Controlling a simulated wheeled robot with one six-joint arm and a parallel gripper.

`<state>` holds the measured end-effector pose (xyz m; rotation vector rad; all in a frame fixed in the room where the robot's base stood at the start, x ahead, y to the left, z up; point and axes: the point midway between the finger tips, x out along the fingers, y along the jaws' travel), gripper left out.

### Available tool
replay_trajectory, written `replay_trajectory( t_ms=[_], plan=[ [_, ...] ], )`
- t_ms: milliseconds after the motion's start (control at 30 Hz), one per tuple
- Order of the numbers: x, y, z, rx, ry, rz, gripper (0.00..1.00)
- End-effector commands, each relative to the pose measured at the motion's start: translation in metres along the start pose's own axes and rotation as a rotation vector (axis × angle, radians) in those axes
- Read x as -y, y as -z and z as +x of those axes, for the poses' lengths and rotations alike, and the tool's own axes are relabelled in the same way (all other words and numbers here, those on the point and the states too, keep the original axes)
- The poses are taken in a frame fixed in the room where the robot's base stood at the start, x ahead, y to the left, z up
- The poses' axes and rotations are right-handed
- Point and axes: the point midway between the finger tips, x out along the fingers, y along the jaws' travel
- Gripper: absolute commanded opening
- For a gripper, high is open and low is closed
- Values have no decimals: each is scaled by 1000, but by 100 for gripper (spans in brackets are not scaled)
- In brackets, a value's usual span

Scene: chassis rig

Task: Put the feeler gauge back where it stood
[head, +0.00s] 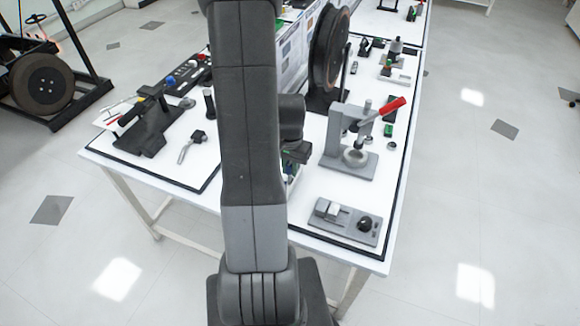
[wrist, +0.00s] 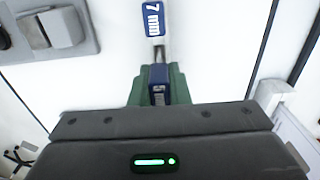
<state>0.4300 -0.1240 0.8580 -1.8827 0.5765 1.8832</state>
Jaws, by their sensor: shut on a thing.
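In the wrist view, my gripper (wrist: 158,88) shows its green fingers closed around a dark blue piece. This appears to be part of the feeler gauge (wrist: 154,20), whose blue and white end reads "7 mm", with a narrow grey strip between. The gauge points away from my gripper over the white table top. I cannot tell whether it touches the table. In the head view, my gripper (head: 296,154) is largely hidden by my arm, over the table's middle, and the gauge cannot be made out.
A grey fixture with a white block and black knob (head: 346,221) stands at the table's front right. A grey press with a red lever (head: 352,145) stands behind it. A black wheel (head: 329,50) is further back. Left are a black fixture (head: 149,128) and a small silver tool (head: 190,146).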

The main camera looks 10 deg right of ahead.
Motion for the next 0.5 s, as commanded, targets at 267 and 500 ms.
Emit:
replay_trajectory(
  t_ms=[267,500],
  plan=[
    [0,0,10,0,0,0,0],
    [0,0,17,0,0,0,0]
  ],
)
